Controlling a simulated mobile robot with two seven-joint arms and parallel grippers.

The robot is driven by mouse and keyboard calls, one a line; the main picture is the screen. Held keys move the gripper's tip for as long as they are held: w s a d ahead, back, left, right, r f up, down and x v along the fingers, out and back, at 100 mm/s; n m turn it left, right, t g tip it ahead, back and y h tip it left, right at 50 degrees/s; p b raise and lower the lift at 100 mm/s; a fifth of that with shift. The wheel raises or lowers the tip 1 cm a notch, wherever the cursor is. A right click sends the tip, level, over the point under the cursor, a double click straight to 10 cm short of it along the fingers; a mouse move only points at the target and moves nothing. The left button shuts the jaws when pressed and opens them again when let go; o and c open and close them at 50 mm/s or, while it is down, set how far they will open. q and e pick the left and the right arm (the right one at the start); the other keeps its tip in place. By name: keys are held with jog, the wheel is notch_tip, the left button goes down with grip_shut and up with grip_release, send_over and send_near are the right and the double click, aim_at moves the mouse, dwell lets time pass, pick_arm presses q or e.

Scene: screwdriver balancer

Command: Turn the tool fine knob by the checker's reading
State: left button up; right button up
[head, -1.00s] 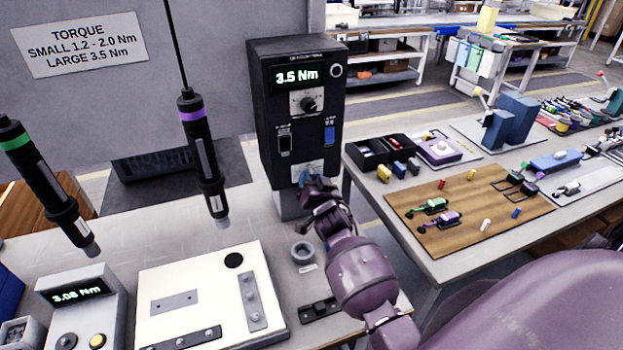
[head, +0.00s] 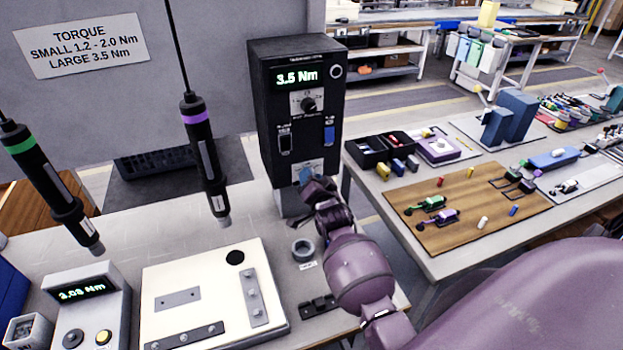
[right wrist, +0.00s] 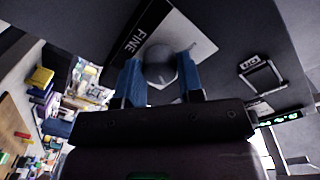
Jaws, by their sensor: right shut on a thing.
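The black controller box (head: 298,110) stands at the back of the bench with a lit display of 3.5 Nm. In the right wrist view a grey round fine knob (right wrist: 160,62) sits on a pale plate marked FINE. My right gripper (right wrist: 161,78) has its blue fingers on both sides of this knob and is shut on it. In the head view the right gripper (head: 310,182) is at the box's lower front and hides the knob. The checker (head: 85,300) at the front left has a lit display that seems to read about 3.03 Nm. My left gripper is not in view.
Two hanging screwdrivers, one purple-banded (head: 203,150) and one green-banded (head: 50,185), are left of the box. A white plate (head: 210,265) with metal strips lies in front. A wall sign (head: 80,45) reads small 1.2 - 2.0 Nm, large 3.5 Nm. A second table (head: 440,262) stands right.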

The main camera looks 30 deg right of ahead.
jog(key=o, duration=0.9)
jog(key=v, duration=1)
jog(key=shift+s+r+b, duration=0.15)
jog(key=shift+s+b, duration=0.15)
jog(key=shift+s, duration=0.1)
jog(key=s+a+f+n+g+y, duration=0.1)
jog(key=s+a+f+n+g, duration=0.1)
jog(key=s+f+n, duration=0.2)
jog(key=s+a+f+n+g+y, duration=0.1)
jog(key=s+a+f+n+y, duration=0.1)
jog(key=s, duration=0.7)
jog(key=s+a+f+n+g+y, duration=0.1)
jog(key=s+a+f+n+g, duration=0.1)
jog(key=s+f+n, duration=0.4)
jog(key=shift+s+a+f+g+y+b, duration=0.1)
jog(key=shift+a+f+g+y+b, duration=0.1)
jog(key=shift+a+f, duration=0.25)
jog(key=shift+s+a+f+g+y+b, duration=0.1)
jog(key=shift+a+f+y, duration=0.15)
jog(key=shift+f, duration=0.4)
